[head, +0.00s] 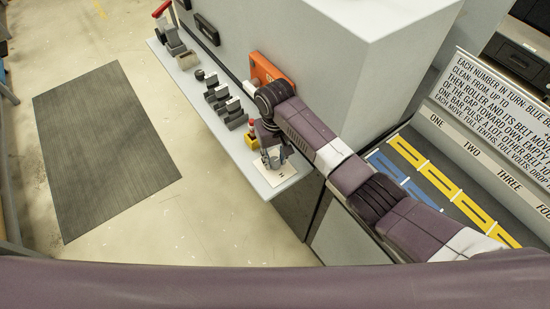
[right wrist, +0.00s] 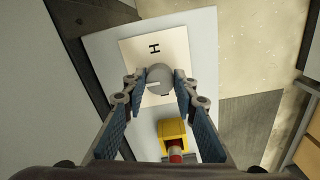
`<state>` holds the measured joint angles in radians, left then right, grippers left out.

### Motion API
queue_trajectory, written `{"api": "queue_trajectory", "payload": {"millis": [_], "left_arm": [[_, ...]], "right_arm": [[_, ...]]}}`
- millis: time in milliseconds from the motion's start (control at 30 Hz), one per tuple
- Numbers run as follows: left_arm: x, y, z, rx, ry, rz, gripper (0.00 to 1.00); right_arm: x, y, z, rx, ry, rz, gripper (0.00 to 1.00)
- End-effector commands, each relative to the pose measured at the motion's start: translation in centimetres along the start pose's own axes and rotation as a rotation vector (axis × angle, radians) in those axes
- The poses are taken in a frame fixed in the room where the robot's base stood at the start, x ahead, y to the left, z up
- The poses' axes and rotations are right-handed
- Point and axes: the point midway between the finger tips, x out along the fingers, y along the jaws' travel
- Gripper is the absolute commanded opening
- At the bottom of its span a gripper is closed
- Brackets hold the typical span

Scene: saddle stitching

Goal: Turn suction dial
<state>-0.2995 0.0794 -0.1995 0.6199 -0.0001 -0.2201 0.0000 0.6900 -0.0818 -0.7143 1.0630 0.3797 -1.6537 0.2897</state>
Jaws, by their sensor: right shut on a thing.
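The suction dial is a round grey knob (right wrist: 159,77) on a cream plate (right wrist: 140,50) marked with a dark H. In the right wrist view, the two fingertips of my right gripper (right wrist: 158,82) are closed on the knob from either side. In the head view, my right gripper (head: 272,158) reaches down to the plate (head: 284,175) at the near end of the light grey shelf (head: 240,155), and it largely hides the knob there. The knob's pointer mark is too small to read surely. My left gripper does not show.
A yellow box (head: 251,141) with a red top stands close beside the plate; it also shows in the right wrist view (right wrist: 172,130). Several small levers (head: 222,100) line the shelf. A grey machine housing (head: 330,60) rises behind. A lettered sign (head: 500,90) stands right. A dark mat (head: 105,150) lies on the floor.

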Motion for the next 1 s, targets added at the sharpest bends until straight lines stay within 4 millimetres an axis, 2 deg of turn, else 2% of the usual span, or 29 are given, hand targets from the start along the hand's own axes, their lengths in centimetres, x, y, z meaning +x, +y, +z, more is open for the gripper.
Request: {"api": "queue_trajectory", "payload": {"millis": [367,400,567,867,1000], "left_arm": [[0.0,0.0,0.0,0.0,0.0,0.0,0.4],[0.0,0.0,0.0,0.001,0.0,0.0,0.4],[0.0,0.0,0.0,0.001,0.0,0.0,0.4],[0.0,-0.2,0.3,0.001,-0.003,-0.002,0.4],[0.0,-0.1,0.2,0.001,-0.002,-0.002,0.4]], "right_arm": [[0.0,0.0,0.0,0.004,0.002,-0.001,0.02],[0.0,0.0,0.0,0.004,0.002,-0.001,0.27],[0.0,0.0,0.0,0.003,0.001,0.0,0.44],[-0.2,0.0,-0.1,0.003,0.001,0.0,0.44],[-1.7,0.0,-0.2,0.003,0.004,-0.001,0.44]]}}
